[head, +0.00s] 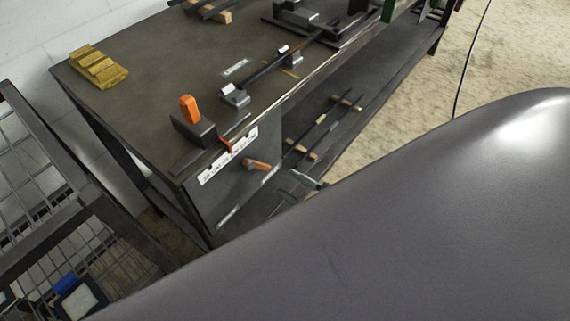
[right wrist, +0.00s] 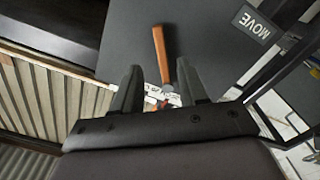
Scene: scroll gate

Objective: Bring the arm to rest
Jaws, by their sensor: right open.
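My right gripper (right wrist: 158,78) is open in the right wrist view, its two dark fingers spread apart with nothing held. An orange-brown lever handle (right wrist: 161,52) shows beyond and between the fingertips; I cannot tell the exact gap. In the head view an orange lever (head: 257,164) sits on the bench's front panel. What looks like a fingertip of my right gripper (head: 305,180) shows to the right of that lever, beside my large grey arm link, which hides the rest. My left gripper is in neither view.
The dark workbench (head: 160,85) carries an upright orange handle on a block (head: 190,110), a rod mechanism (head: 285,62) and yellow blocks (head: 98,67). A lower shelf holds rods (head: 325,125). A wire rack (head: 50,200) stands at left. A MOVE label (right wrist: 257,24) shows in the wrist view.

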